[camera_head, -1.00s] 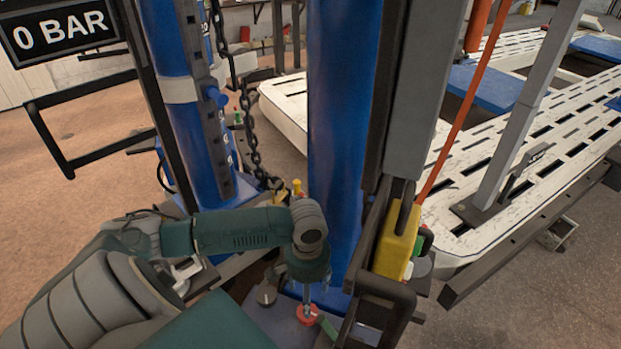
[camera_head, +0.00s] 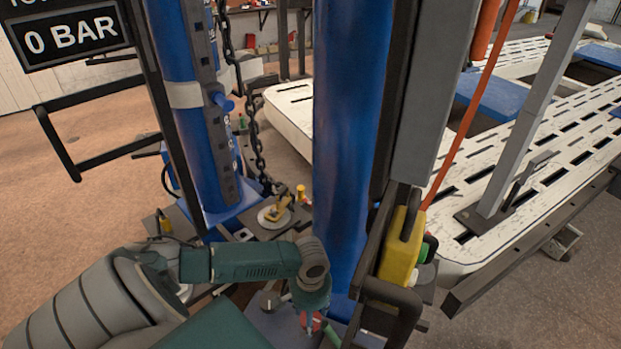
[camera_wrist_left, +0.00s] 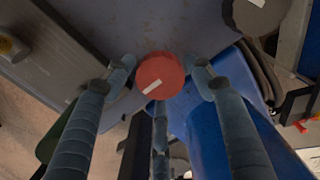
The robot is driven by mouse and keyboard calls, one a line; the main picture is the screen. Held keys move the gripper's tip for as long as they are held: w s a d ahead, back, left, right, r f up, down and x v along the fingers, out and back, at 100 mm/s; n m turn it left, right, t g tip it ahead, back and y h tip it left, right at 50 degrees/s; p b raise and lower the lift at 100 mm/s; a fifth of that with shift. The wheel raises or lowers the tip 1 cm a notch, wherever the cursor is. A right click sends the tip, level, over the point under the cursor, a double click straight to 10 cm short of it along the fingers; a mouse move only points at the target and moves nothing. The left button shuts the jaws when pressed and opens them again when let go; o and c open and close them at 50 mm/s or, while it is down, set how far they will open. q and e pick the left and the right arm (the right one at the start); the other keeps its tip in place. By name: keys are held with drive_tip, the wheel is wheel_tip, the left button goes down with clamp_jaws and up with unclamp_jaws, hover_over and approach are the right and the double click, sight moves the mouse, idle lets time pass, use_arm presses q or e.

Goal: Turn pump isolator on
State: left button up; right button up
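A round red knob (camera_wrist_left: 160,76) with a short slanted white mark on its face shows in the left wrist view; I take it to be the pump isolator. My left gripper (camera_wrist_left: 161,68) is open, with one finger on each side of the knob and a third finger below it. Gaps show between the side fingertips and the knob; whether the lower finger touches it I cannot tell. In the head view a red part (camera_head: 314,320) shows low in the middle, partly hidden by my left gripper (camera_head: 308,316). My right gripper is not in view.
A blue column (camera_head: 350,130) stands just behind my left gripper. A yellow container (camera_head: 401,245) in a dark frame is close to its right. A chain (camera_head: 252,120) hangs beside another blue post (camera_head: 190,110). A dark round part (camera_wrist_left: 258,14) lies near the knob.

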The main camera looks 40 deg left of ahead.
use_arm(q)
drive_tip(key=c, duration=0.6)
drive_tip(key=shift+c, duration=0.2)
drive_tip(key=shift+r, duration=0.1)
drive_tip(key=m+p, duration=0.2)
drive_tip(key=m, duration=0.1)
drive_tip(key=shift+r+p, duration=0.1)
drive_tip(key=shift+p, duration=0.25)
drive_tip(key=m+p, duration=0.2)
drive_tip(key=m, duration=0.2)
drive_tip(key=shift+m, duration=0.4)
drive_tip(key=m+p, duration=0.1)
drive_tip(key=m, duration=0.3)
drive_tip(key=shift+a, duration=0.1)
drive_tip(key=m, duration=0.6)
